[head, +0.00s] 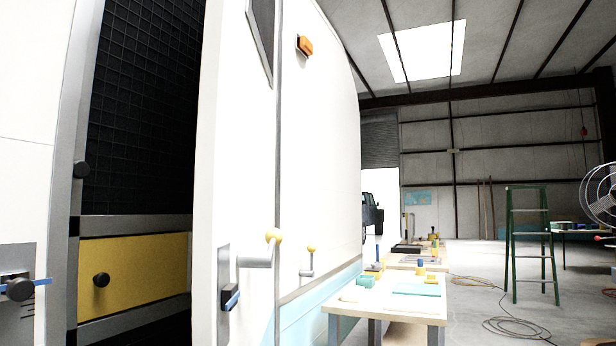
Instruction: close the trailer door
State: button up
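The white trailer door (235,150) stands open in the middle of the head view, seen at a steep angle. A dark window shows at its top. A grey latch plate with a black and blue handle (230,297) sits low near its left edge. Left of the door is the open doorway, with a dark grid-patterned interior (145,110) and a yellow drawer front (132,275) with a black knob. The white trailer wall (30,130) and a grey frame border the opening on the left. My gripper is not in view.
A black knob with a blue bar (20,289) sticks out at the lower left. Yellow-knobbed handles (310,250) show right of the door edge. Workbenches with small items (400,308) stand to the right.

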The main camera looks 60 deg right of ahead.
aim_at(234, 186)
jog(key=z, duration=1.3)
jog(key=l+z, duration=0.6)
